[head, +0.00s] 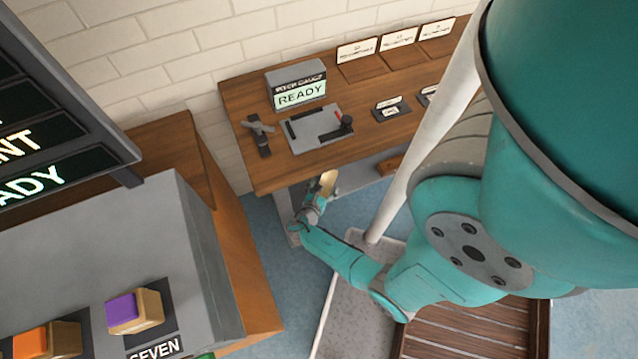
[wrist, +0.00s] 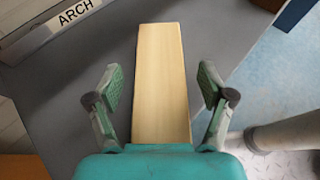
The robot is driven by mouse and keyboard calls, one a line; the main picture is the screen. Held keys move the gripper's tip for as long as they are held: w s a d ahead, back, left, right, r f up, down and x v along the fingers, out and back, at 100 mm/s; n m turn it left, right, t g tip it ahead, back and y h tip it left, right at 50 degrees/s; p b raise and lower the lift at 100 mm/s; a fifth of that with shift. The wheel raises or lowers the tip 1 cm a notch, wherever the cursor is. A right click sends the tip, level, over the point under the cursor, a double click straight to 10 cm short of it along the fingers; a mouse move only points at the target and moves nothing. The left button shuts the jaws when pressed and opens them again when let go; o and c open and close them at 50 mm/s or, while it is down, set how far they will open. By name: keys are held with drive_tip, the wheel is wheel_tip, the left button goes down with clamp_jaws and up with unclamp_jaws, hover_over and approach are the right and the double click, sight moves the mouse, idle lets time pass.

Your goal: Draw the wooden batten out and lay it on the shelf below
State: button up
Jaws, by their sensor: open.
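The wooden batten (wrist: 162,60) is a pale, long, flat piece in the wrist view. It runs away from my gripper (wrist: 160,86) over a grey surface (wrist: 225,35), with its near end hidden by the gripper body. My gripper is open, with one finger on each side of the batten and a gap on both sides. In the head view, the batten (head: 328,181) shows as a small pale piece at my gripper (head: 318,192), by the left end of the grey shelf (head: 362,177) under the bench. I cannot tell whether it rests fully on the grey surface.
The wooden bench top (head: 355,108) overhangs the shelf and holds a READY display (head: 298,88) and a grey plate (head: 318,128). A brown block (head: 389,165) lies farther right on the shelf. A pale post (head: 425,140) stands near my arm. An ARCH label (wrist: 76,12) is at upper left.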

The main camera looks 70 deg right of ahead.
drive_tip(key=s+v, duration=0.1)
drive_tip(key=v, duration=1)
drive_tip(key=shift+w+a+r, duration=0.15)
drive_tip(key=shift+w+a, duration=0.05)
drive_tip(key=shift+w, duration=0.3)
drive_tip(key=shift+s, duration=0.1)
